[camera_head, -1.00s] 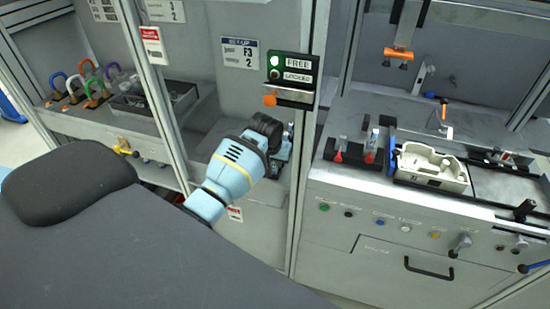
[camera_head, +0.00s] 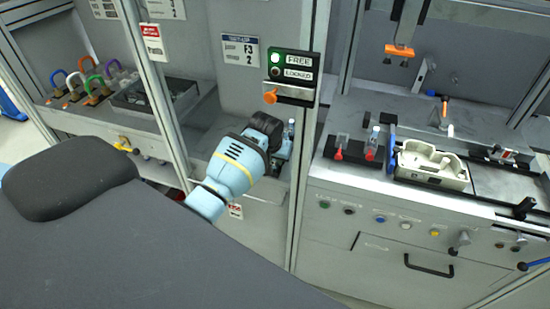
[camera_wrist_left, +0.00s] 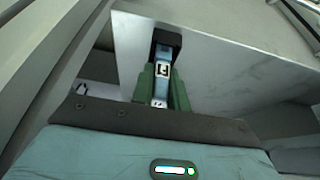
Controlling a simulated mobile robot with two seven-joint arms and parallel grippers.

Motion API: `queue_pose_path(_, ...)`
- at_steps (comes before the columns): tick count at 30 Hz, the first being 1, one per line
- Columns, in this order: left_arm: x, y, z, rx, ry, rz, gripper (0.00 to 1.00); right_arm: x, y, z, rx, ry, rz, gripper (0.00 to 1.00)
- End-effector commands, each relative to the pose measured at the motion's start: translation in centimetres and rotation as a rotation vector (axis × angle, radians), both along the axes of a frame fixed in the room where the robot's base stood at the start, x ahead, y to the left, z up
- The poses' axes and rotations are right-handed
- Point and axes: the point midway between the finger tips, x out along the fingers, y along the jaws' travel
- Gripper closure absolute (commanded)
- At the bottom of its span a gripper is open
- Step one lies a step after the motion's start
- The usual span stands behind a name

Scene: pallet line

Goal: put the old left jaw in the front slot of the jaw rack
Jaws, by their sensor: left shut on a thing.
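My left gripper (camera_wrist_left: 161,88) is shut on a slim light-blue jaw with a black end and a white letter label (camera_wrist_left: 161,70). In the left wrist view, green fingers flank the jaw on both sides, in front of a pale grey panel. My right gripper is not in view.
A metal post (camera_head: 306,150) stands just right of my left wrist, carrying a FREE/LOCKED box (camera_head: 291,75) with an orange handle. Another post (camera_head: 155,100) stands to the left. Coloured hooped handles (camera_head: 92,82) stand far left. A cream tray (camera_head: 432,168) lies on the right bench.

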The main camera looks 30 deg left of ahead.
Motion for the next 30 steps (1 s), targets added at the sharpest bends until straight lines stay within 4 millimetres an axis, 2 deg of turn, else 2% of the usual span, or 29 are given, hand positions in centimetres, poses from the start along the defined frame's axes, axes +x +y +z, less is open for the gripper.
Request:
queue_pose_path(24,0.06,0.01,-0.48,0.001,-0.003,0.000,1.00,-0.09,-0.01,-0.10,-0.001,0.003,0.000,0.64)
queue_pose_path(25,0.05,0.01,-0.49,0.001,-0.003,0.000,0.81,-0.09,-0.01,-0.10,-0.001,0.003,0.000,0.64)
queue_pose_path(30,0.04,0.01,-0.50,0.000,-0.002,0.000,0.59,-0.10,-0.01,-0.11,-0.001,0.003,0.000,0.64)
